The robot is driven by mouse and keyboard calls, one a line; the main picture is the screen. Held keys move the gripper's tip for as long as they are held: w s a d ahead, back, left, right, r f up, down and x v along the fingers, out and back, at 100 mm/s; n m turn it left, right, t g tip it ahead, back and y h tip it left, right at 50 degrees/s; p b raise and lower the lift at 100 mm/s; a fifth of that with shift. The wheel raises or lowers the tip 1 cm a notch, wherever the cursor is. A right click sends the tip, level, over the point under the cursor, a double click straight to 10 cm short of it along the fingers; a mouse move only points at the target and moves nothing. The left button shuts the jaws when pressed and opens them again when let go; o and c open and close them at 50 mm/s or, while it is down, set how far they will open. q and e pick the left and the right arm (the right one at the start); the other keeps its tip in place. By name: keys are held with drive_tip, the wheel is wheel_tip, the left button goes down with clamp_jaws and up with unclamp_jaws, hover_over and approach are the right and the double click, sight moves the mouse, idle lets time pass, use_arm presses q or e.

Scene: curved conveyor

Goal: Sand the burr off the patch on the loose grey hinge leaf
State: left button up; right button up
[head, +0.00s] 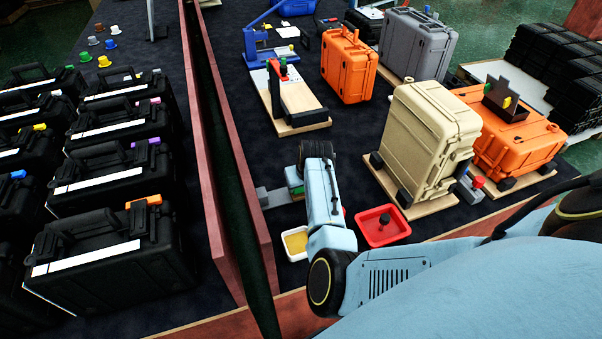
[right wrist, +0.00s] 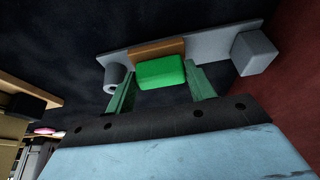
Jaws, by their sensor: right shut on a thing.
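My right gripper (right wrist: 160,86) is shut on a green sanding block (right wrist: 162,72) with a brown-orange face. The loose grey hinge leaf (right wrist: 208,48) lies right behind that face in the right wrist view, with a round knuckle at its left end and a grey block (right wrist: 254,53) at its right end. The brown face overlaps the leaf's middle; I cannot tell whether they touch. The patch and burr are hidden or too small to see. In the head view, the leaf (head: 279,197) lies on the dark table left of my right gripper. My left gripper is not in view.
A red tray (head: 398,237) and a white tray (head: 287,239) with yellow contents sit near my right arm. A red-brown divider (head: 217,160) runs left of the leaf. A beige case (head: 430,125) and orange cases stand to the right. Dark table lies bare above the leaf.

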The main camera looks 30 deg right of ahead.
drive_tip(key=shift+s, duration=0.35)
drive_tip(key=shift+f+p, duration=0.1)
drive_tip(key=shift+p, duration=0.4)
drive_tip(key=shift+w+f+b, duration=0.15)
drive_tip(key=shift+w+b, duration=0.3)
drive_tip(key=shift+w+d+f+b, duration=0.1)
drive_tip(key=shift+w+d+b, duration=0.1)
drive_tip(key=shift+w+b, duration=0.4)
drive_tip(key=shift+w+d+f+b, duration=0.15)
drive_tip(key=shift+w+b, duration=0.2)
drive_tip(key=shift+w, duration=0.4)
drive_tip(key=shift+r, duration=0.1)
wheel_tip(320, 180, up, 6)
drive_tip(key=p, duration=0.7)
drive_tip(key=shift+w+r, duration=0.1)
drive_tip(key=shift+w, duration=0.05)
